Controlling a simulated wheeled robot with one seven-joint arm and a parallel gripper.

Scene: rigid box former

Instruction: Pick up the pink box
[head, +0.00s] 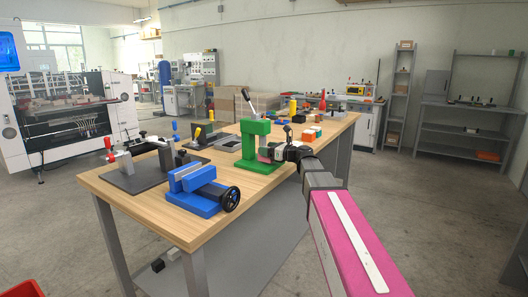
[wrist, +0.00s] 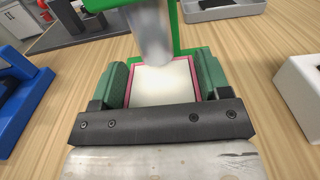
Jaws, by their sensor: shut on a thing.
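The pink box (wrist: 165,86) lies between the two green finger pads of my gripper (wrist: 160,76) in the wrist view. It has a thin pink rim around a pale white face. The pads press against its left and right sides, so the gripper is shut on it. In the head view a bit of pink box (head: 264,157) shows at the green press (head: 254,130), just left of my gripper (head: 273,154). The press's grey ram (wrist: 150,35) hangs over the far part of the box in the wrist view. I cannot tell whether the box touches the press base.
The wooden table (head: 150,215) holds a blue vise (head: 200,190) to the left of the press. A grey fixture plate (head: 140,175) with clamps lies farther left. A white block (wrist: 301,82) stands right of my gripper in the wrist view. A grey tray (wrist: 222,8) lies behind the press.

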